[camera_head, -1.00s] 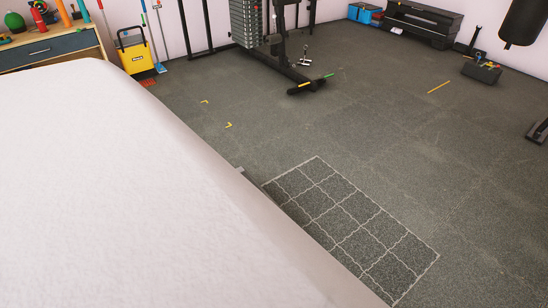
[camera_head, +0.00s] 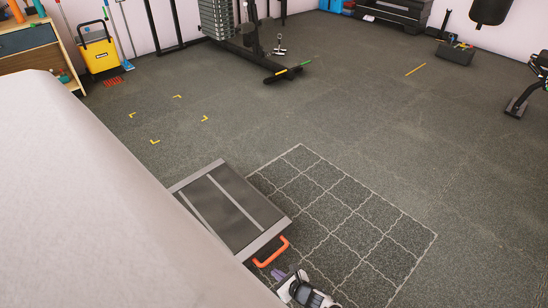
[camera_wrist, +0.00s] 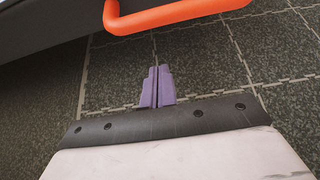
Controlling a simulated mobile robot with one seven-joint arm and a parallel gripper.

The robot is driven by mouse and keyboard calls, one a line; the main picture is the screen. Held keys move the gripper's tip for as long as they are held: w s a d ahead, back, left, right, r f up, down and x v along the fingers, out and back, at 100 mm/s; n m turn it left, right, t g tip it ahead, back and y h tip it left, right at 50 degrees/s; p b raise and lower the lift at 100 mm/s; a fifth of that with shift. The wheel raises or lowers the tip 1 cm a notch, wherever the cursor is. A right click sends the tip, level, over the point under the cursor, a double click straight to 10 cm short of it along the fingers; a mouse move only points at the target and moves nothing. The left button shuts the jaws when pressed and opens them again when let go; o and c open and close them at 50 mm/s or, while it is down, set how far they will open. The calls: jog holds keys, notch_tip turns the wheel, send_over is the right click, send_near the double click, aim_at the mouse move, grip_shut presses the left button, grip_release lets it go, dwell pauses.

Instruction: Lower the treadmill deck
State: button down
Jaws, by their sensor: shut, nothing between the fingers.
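The treadmill deck (camera_head: 236,208) is a dark, grey-framed panel at the lower middle of the head view. Its left part is hidden behind a large pale surface. It looks tilted, but its height above the floor is hard to tell. An orange handle (camera_head: 272,252) sticks out from its near end. The handle also shows at the top of the wrist view (camera_wrist: 180,14). My gripper (camera_head: 280,275), with purple fingers, is just below the handle in the head view and apart from it. In the wrist view the fingers (camera_wrist: 157,72) are together and empty.
A white-lined grid (camera_head: 380,215) marks the floor right of the deck. Yellow corner marks (camera_head: 178,97) lie beyond it. A weight machine (camera_head: 240,30), yellow bucket (camera_head: 98,52) and toolbox (camera_head: 455,54) stand farther back. The floor between is mostly clear.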

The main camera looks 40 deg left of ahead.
jog(key=shift+x, duration=0.9)
notch_tip(320, 180, up, 4)
jog(key=shift+a+r+p, duration=0.1)
jog(key=shift+a+p, duration=0.1)
jog(key=shift+p, duration=0.2)
